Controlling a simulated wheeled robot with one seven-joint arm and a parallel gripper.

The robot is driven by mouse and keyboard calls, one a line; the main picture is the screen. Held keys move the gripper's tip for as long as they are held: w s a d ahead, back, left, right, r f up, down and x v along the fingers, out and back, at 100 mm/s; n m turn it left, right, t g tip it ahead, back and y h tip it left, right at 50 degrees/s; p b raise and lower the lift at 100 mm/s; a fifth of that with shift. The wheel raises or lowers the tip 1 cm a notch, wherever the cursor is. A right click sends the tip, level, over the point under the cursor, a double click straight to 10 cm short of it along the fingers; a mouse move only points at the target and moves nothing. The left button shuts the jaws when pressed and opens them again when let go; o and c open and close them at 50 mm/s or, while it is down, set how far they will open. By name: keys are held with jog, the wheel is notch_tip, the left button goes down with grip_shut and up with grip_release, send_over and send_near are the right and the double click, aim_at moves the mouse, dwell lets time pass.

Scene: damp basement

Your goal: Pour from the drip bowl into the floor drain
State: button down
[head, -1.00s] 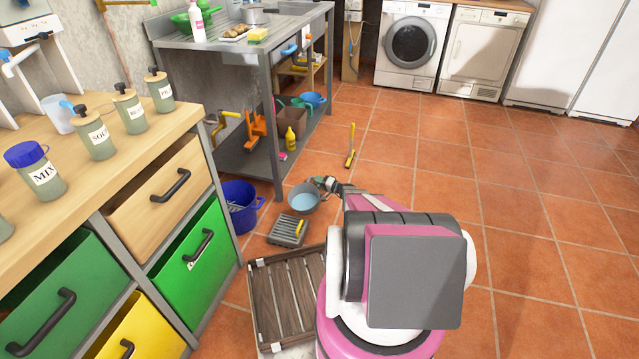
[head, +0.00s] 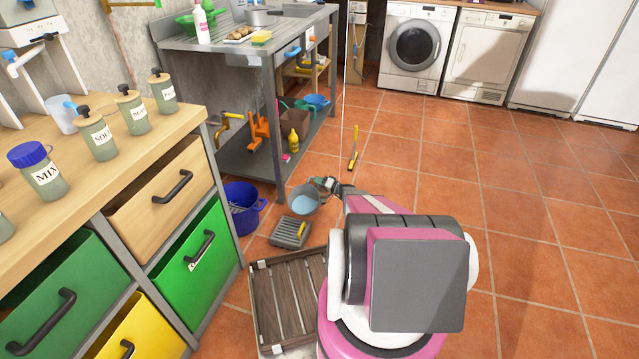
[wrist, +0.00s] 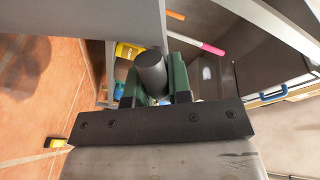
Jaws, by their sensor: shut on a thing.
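The drip bowl (head: 306,207) is a grey-blue round bowl with pale blue liquid in it. In the head view it hangs tilted toward the left, just beyond the grey slatted floor drain (head: 284,236). A yellow object lies on the drain's right part. My gripper (head: 328,185) is at the bowl's right rim. In the wrist view its green fingers (wrist: 157,85) are shut on a dark round handle (wrist: 151,68). The bowl itself is hidden there. I cannot see any liquid falling.
A blue bucket (head: 243,206) stands left of the drain. A dark slatted wooden crate (head: 287,300) lies nearer. The metal workbench (head: 268,90) has its legs close behind the bowl. A yellow-handled tool (head: 353,148) is on the floor. The tiled floor (head: 540,240) at right is clear.

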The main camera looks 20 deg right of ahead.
jog(key=s+a+r+n, duration=0.3)
jog(key=a, duration=0.1)
jog(key=shift+s+r, duration=0.2)
jog(key=shift+r, duration=0.05)
dwell(0.9)
jog(key=shift+s+a+r+n, duration=0.4)
jog(key=shift+s+a+r, duration=0.15)
jog(key=shift+r, duration=0.15)
dwell(0.6)
dwell(0.6)
jog(key=shift+s+a+r+n, duration=0.1)
jog(key=shift+s+a+n, duration=0.15)
jog(key=shift+n, duration=0.05)
jog(key=shift+s+a+r+n, duration=0.2)
jog(key=shift+s+a+n, duration=0.3)
jog(key=shift+a+n, duration=0.1)
dwell(0.3)
jog(key=shift+s+a+r+n, duration=0.8)
jog(key=shift+s+a+r, duration=0.1)
jog(key=shift+a, duration=0.1)
dwell(1.1)
jog(key=shift+a, duration=0.1)
dwell(0.3)
